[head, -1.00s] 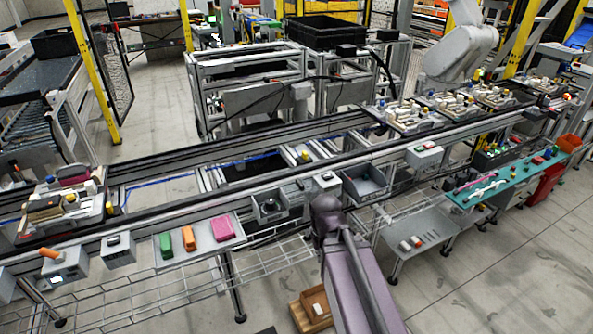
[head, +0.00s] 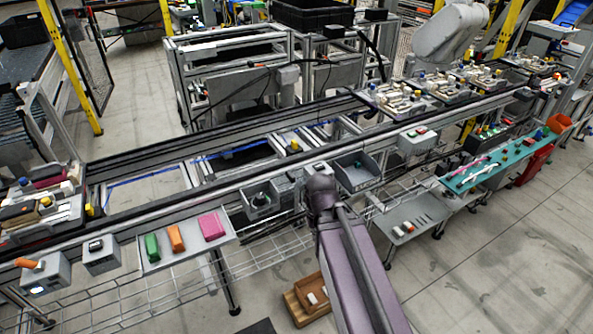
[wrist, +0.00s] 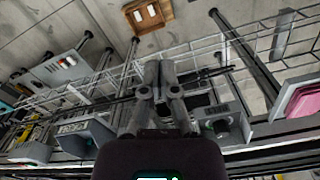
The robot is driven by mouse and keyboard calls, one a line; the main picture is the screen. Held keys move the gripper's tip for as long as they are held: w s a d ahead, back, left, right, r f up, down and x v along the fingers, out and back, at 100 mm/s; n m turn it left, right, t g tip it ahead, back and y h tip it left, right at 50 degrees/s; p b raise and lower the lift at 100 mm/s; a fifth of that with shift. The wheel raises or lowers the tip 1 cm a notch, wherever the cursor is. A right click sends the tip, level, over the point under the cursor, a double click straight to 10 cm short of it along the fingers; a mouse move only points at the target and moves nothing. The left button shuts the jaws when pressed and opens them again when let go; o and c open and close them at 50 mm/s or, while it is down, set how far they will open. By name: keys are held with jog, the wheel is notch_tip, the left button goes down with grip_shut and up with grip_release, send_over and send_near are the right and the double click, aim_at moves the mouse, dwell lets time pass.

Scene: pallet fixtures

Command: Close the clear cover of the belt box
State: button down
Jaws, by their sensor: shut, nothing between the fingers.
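I cannot make out a clear cover in either view, nor tell for certain which box is the belt box. Several small grey boxes line the near rail of the conveyor. One is an open-fronted box with a dark round part (head: 261,199), which also shows in the wrist view (wrist: 222,124), right of my gripper. Beside it is a small box with a red and white top (head: 317,171), partly behind my arm. My gripper (wrist: 160,70) is shut and empty in the wrist view, apart from the boxes. In the head view its fingers are hidden by my arm.
A grey bin (head: 357,172) hangs right of my arm. A tray (head: 190,258) holds green, orange and pink blocks. A box with an orange handle (head: 45,274) is at far left. Wire shelving (head: 270,238) runs below. A wooden crate (head: 304,301) lies on the floor.

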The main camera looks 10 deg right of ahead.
jog(key=w+d+r+m+y+p, duration=0.1)
jog(key=w+r+m+p, duration=0.15)
jog(key=w, duration=0.45)
jog(key=w+d+r+m+p, duration=0.15)
jog(key=w+m, duration=0.25)
jog(key=w, duration=0.4)
jog(key=m+y+p, duration=0.2)
jog(key=m+p, duration=0.4)
jog(key=m, duration=0.2)
send_near(298, 177)
jog(key=w+d+r, duration=0.2)
jog(key=d+r, duration=0.1)
jog(key=shift+d+r+g+b, duration=0.2)
jog(key=shift+g+b, duration=0.1)
jog(key=shift+g, duration=0.1)
jog(key=shift+f, duration=0.2)
jog(key=b+x, duration=1)
jog(key=shift+d+f, duration=0.1)
jog(key=shift+d, duration=0.05)
jog(key=shift+s+a+r, duration=0.1)
jog(key=shift+s+a, duration=0.1)
jog(key=shift+a, duration=0.45)
jog(key=shift+s+a+r, duration=0.1)
jog(key=shift+s+a, duration=0.1)
jog(key=shift+a, duration=0.45)
jog(key=shift+s+a+r, duration=0.1)
jog(key=shift+s+a, duration=0.1)
jog(key=shift+a, duration=0.45)
